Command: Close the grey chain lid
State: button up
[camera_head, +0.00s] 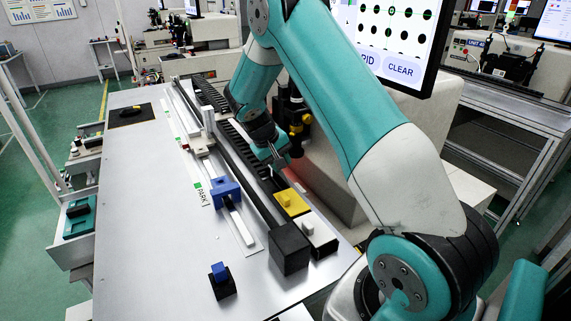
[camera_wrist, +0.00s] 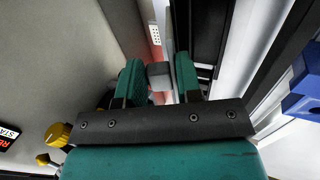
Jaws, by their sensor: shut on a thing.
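My gripper (camera_head: 276,158) is low over the chain channel, right of the long dark rail in the head view. In the wrist view its two teal fingers (camera_wrist: 160,75) are closed on a small grey block (camera_wrist: 159,73), which looks like the handle of the grey chain lid. The fingers and arm hide most of the lid, so I cannot tell how far it covers the channel. The black cable chain (camera_head: 212,98) lies exposed in the channel behind my gripper.
A yellow block (camera_head: 291,203) and a white block (camera_head: 318,231) sit in front of my gripper. A blue carriage (camera_head: 225,190) is on the left track. A black end block (camera_head: 289,249) and a blue-topped knob (camera_head: 220,275) stand nearer. The left tabletop is mostly clear.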

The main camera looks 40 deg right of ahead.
jog(key=h, duration=0.1)
jog(key=a+h, duration=0.1)
jog(key=a+f+h, duration=0.1)
jog(key=shift+w+g+h+b, duration=0.3)
jog(key=shift+g+b, duration=0.1)
jog(key=shift+w+a+f+g+h+b, duration=0.1)
jog(key=shift+a+f+g+h+b, duration=0.2)
jog(key=shift+h, duration=0.5)
jog(key=shift+w+a+f+g+h+b, duration=0.15)
jog(key=shift+a+h, duration=0.25)
jog(key=shift+h, duration=0.4)
jog(key=o, duration=0.8)
jog(key=shift+s, duration=0.1)
jog(key=shift+o, duration=0.2)
jog(key=p+v, duration=0.4)
jog(key=v, duration=0.8)
